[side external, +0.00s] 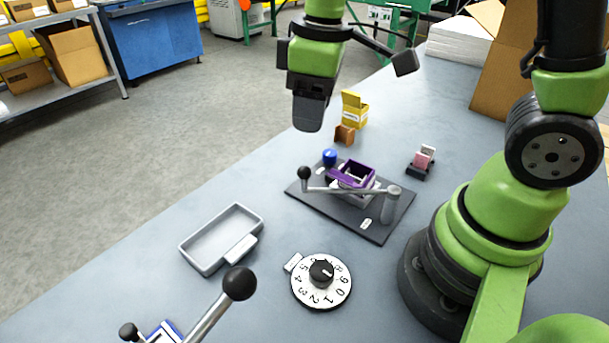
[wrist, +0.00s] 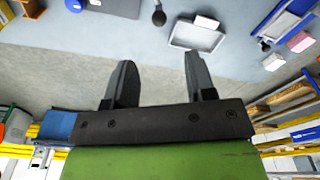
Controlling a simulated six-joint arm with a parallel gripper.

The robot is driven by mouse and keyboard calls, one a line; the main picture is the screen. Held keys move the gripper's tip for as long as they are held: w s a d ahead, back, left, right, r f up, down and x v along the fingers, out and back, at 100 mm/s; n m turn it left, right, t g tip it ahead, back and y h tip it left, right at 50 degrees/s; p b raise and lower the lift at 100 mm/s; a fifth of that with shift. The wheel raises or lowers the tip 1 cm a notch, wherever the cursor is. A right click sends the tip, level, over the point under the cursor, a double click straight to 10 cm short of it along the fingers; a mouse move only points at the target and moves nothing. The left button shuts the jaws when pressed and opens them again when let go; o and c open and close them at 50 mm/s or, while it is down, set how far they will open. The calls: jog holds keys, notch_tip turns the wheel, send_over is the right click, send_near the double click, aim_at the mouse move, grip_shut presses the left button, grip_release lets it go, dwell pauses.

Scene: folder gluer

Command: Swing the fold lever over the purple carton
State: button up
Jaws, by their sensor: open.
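The purple carton (side external: 355,174) sits upright and open-topped in a holder on a dark baseplate (side external: 376,231). The fold lever (side external: 345,190) is a metal bar from a post at the plate's right to a black ball knob (side external: 304,173) at the left. Its bar crosses in front of the carton in the side view; I cannot tell if any of it lies above the carton. The knob also shows in the wrist view (wrist: 158,18), beyond my fingertips. My gripper (wrist: 160,65) is open and empty, high above the table and apart from the lever. The carton is out of the wrist view.
A grey tray (side external: 190,255), a numbered dial (side external: 321,281) and another ball-ended lever (side external: 239,284) lie nearer the camera. Yellow (side external: 355,110) and brown (side external: 345,134) cartons stand behind, a pink block (side external: 424,157) to the right.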

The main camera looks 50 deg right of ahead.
aim_at(304, 173)
jog(key=shift+w+a+f+n+g, duration=0.1)
jog(key=shift+w+f+n+g, duration=0.15)
jog(key=shift+f, duration=0.3)
jog(key=shift+w+f+n+g, duration=0.15)
jog(key=shift+f+n, duration=0.2)
jog(key=shift+f, duration=0.2)
jog(key=shift+w+a+f+n+g, duration=0.1)
jog(key=shift+w+f+n, duration=0.15)
jog(key=shift+f, duration=0.3)
jog(key=shift+s+f, duration=0.1)
jog(key=shift+f, duration=4.85)
grip_shut()
